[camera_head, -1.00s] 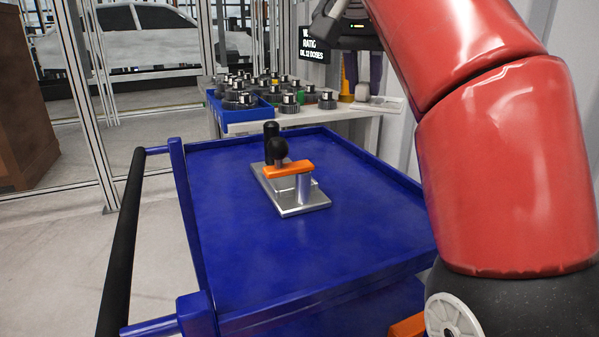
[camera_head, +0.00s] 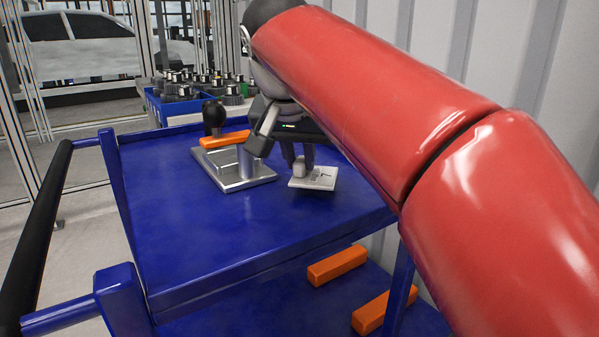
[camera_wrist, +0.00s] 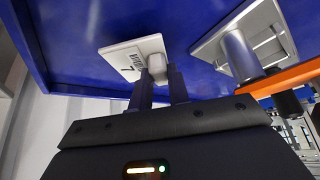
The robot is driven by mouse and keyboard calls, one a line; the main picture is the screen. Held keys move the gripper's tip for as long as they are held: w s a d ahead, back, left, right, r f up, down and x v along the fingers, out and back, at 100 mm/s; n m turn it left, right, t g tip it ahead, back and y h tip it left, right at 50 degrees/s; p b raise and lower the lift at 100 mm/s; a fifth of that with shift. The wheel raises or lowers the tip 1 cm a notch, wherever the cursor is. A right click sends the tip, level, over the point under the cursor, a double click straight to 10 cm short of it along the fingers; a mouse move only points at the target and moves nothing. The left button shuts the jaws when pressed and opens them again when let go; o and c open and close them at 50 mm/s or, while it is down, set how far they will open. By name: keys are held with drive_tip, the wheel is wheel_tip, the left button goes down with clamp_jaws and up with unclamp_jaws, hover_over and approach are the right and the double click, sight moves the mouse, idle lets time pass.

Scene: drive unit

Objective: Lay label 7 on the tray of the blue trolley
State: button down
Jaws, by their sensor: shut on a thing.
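Label 7 is a small white plate (camera_head: 318,178) with dark marks and a raised grip block. My gripper (camera_head: 297,164) is shut on that block, and the plate sits at or just above the blue tray (camera_head: 200,235) of the trolley. I cannot tell whether it touches. In the wrist view the label (camera_wrist: 125,60) shows a 7 beside my fingers (camera_wrist: 160,82), against the blue tray.
A metal fixture (camera_head: 232,172) with an orange bar and black knob stands on the tray, just left of the label. Orange bars (camera_head: 337,266) lie on the lower shelf. A blue crate (camera_head: 170,108) of dark parts stands behind. The tray's front left is clear.

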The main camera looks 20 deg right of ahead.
drive_tip(key=shift+f, duration=0.85)
drive_tip(key=shift+f, duration=0.15)
drive_tip(key=c, duration=1.3)
unclamp_jaws()
drive_tip(key=shift+c, duration=0.2)
drive_tip(key=shift+s+r, duration=0.1)
drive_tip(key=shift+r, duration=0.35)
drive_tip(key=p+v, duration=0.2)
drive_tip(key=v, duration=0.9)
drive_tip(key=shift+r+p, duration=0.2)
drive_tip(key=shift+p, duration=0.2)
drive_tip(key=shift+s, duration=0.1)
